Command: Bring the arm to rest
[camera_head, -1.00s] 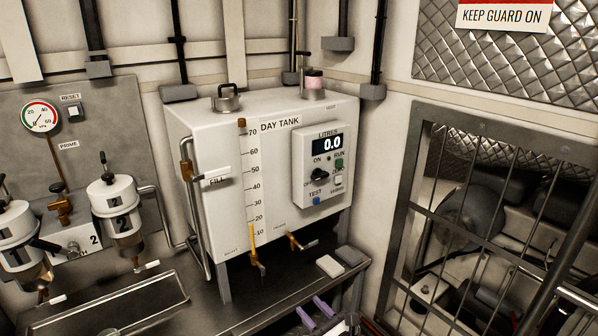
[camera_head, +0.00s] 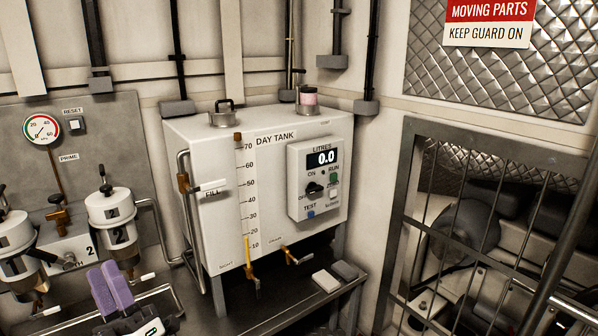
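My gripper (camera_head: 111,286) shows at the lower left, with two purple fingers pointing up. The fingers look side by side, one partly overlapping the other, and I cannot tell whether there is a gap between them. Nothing shows held above the fingertips. The gripper appears in front of the metal tray below the white filter bowls; its distance from them is unclear. The rest of my arm is below the picture.
The white day tank (camera_head: 222,240) stands on a dark bench, its display reading 0.0. Filter bowl 2 (camera_head: 110,212) is close to my gripper in the picture. Two small blocks (camera_head: 326,281) lie on the bench. A barred guard (camera_head: 398,215) stands at right.

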